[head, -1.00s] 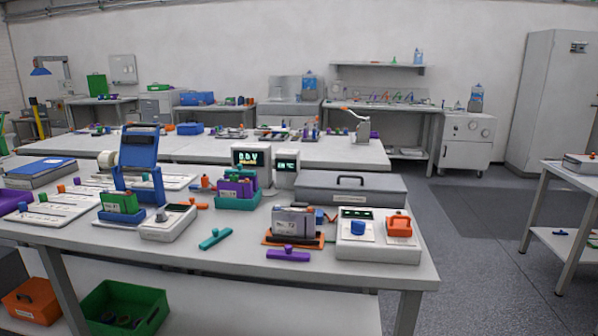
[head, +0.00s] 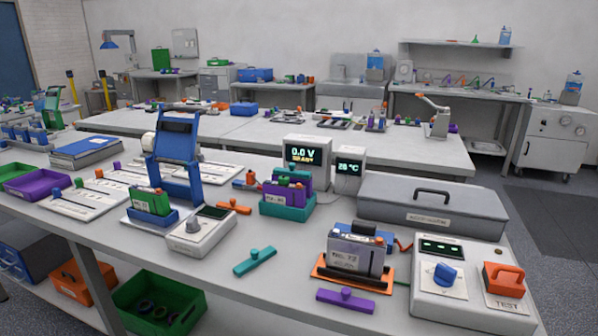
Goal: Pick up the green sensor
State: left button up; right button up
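No part is plainly readable as a green sensor. A teal-green bar with a small knob (head: 255,262) lies on the near bench, left of the grey battery pack. A green block with dark terminals (head: 151,201) stands in a blue cradle (head: 132,217) further left. Neither of my grippers shows in the head view.
The near bench (head: 215,285) also holds a purple bar (head: 345,301), an orange bar (head: 234,207), a grey battery pack (head: 352,252), a grey case (head: 430,209) and a control box with blue and orange knobs (head: 431,296). Bare bench surrounds the teal-green bar.

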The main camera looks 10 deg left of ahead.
aim_at(282, 181)
jog(key=u, duration=0.5)
jog(key=i, duration=0.75)
jog(key=u, duration=0.7)
